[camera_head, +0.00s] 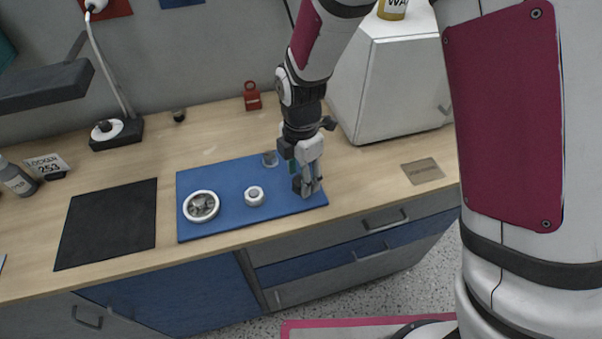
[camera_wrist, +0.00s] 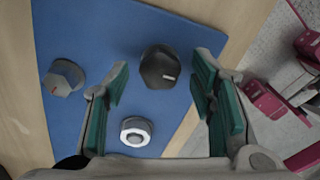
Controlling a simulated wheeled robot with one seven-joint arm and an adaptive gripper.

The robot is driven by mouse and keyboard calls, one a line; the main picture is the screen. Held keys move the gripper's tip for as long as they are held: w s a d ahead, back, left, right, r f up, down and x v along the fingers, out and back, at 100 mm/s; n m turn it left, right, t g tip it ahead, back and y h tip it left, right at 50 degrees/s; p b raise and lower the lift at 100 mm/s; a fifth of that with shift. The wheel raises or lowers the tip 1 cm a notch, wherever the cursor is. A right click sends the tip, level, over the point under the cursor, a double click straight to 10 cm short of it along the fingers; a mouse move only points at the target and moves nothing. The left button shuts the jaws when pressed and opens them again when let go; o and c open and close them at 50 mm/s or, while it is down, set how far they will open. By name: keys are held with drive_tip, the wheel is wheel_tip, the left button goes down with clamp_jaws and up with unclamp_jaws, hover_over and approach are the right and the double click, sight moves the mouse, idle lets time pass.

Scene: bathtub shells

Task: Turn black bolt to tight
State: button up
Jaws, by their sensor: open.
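The black bolt (camera_wrist: 158,62) has a dark six-sided head with a short white mark on its right side. It stands on the blue mat (camera_wrist: 85,25) in the wrist view. My gripper (camera_wrist: 159,82) is open, with its two teal-padded fingers to the left and right of the bolt in that view. No contact with the bolt shows.
A grey bolt (camera_wrist: 63,78) with a red mark and a white round fixture (camera_wrist: 136,130) stand near the black bolt. A white-rimmed round part (camera_head: 201,207) sits at the mat's left. A pale box (camera_head: 385,85) stands behind right. A black pad (camera_head: 107,225) lies left.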

drive_tip(key=shift+f, duration=0.1)
drive_tip(key=c, duration=1.1)
drive_tip(key=shift+c, duration=0.2)
